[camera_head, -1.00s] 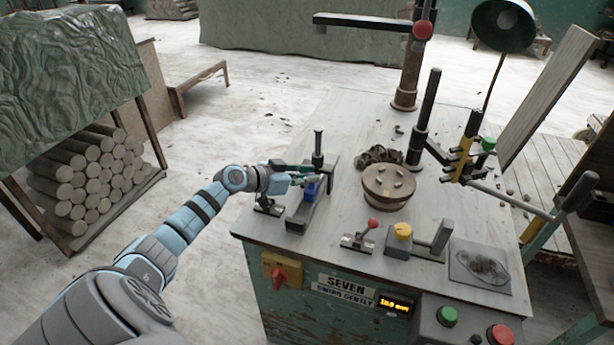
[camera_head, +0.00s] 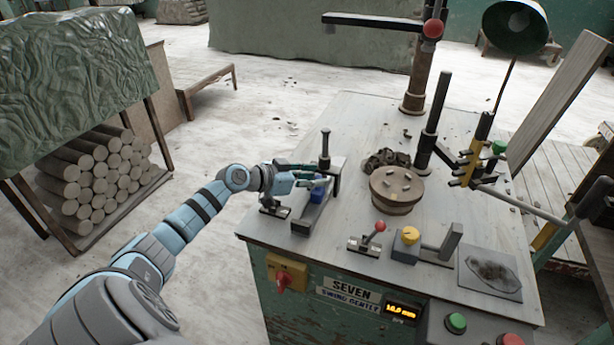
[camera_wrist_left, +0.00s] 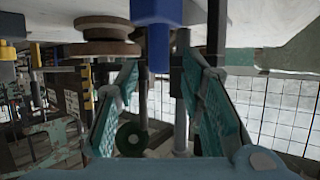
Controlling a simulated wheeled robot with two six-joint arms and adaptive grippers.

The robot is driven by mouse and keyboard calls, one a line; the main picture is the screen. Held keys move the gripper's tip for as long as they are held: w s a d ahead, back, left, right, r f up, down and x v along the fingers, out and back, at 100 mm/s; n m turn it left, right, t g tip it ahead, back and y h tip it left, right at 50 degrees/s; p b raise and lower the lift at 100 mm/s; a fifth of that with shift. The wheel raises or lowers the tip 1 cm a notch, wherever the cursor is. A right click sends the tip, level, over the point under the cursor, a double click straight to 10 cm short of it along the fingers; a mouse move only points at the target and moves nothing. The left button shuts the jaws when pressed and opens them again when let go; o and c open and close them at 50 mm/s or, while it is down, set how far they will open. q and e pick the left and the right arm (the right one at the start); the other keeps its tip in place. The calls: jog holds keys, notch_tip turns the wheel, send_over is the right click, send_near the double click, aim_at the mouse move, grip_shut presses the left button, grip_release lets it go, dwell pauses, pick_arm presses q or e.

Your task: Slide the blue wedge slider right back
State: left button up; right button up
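The blue wedge slider (camera_head: 317,195) sits on a dark grey rail (camera_head: 303,222) at the left of the machine top, around the middle of the rail's length. A black post (camera_head: 325,150) rises by the rail's far end. My left gripper (camera_head: 316,180) is at the slider from the left and partly hides it. In the left wrist view, a blue part of the slider (camera_wrist_left: 158,45) comes down from the top between the two teal fingers of my left gripper (camera_wrist_left: 160,75). The fingers are apart, with gaps visible beside the blue part. My right gripper is not in view.
A round wooden disc (camera_head: 397,188) stands right of the rail, with dark trimmings (camera_head: 386,160) behind it. A red-knobbed lever (camera_head: 368,241) and a yellow knob (camera_head: 409,236) are nearer the front. A small clamp-like piece (camera_head: 273,207) lies just left of the rail.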

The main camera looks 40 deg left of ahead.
pick_arm(q)
jog(key=v, duration=0.6)
jog(key=shift+s, duration=0.3)
jog(key=shift+a+r, duration=0.1)
